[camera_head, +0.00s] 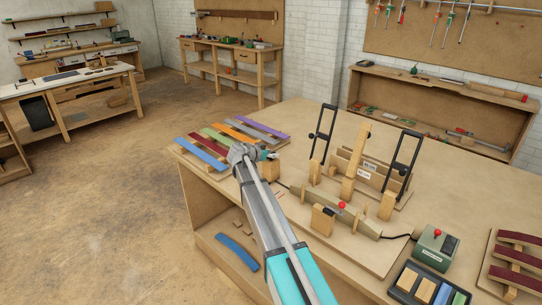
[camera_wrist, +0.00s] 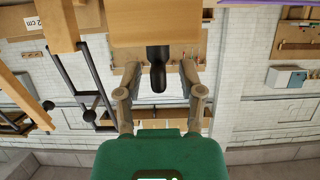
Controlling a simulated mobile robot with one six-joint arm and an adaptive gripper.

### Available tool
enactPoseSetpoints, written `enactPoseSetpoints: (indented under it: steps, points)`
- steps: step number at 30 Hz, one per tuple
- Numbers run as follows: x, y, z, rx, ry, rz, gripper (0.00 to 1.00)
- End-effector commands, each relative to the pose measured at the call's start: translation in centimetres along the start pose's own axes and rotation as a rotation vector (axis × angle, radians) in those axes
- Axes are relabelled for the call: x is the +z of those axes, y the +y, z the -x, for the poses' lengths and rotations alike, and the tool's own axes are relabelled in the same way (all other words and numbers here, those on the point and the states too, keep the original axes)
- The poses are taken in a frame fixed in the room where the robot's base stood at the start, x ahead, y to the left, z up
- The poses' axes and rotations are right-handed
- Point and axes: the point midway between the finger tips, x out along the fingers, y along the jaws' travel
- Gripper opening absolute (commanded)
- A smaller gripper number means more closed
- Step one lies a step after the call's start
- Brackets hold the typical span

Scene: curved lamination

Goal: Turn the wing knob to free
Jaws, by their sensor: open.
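A black knob (camera_wrist: 157,72) sticks out from a wooden block (camera_wrist: 155,28) in the wrist view. I take it for the wing knob; its wings cannot be made out from this angle. My gripper (camera_wrist: 159,93) is open, with one finger to each side of the knob and a visible gap on both sides. In the head view my gripper (camera_head: 266,155) is at the wooden block (camera_head: 270,170) on the workbench; the knob is hidden there.
The bending fixture (camera_head: 348,190) with upright posts and black lever frames stands right of my gripper. Coloured strips (camera_head: 215,142) lie to its left. A green box with a red button (camera_head: 435,245) and a tray (camera_head: 428,285) are at the front right.

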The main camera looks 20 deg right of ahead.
Motion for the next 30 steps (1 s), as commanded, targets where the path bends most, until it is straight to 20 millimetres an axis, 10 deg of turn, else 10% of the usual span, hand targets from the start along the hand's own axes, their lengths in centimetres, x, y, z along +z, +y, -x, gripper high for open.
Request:
enactPoseSetpoints:
  steps: [6, 14, 30]
  points:
    - [-0.01, 0.01, 0.02, 0.0, 0.0, 0.0, 0.48]
    - [0.0, 0.0, 0.03, 0.0, 0.0, 0.0, 0.0]
    - [0.02, 0.13, 0.05, -0.036, -0.001, 0.014, 0.0]
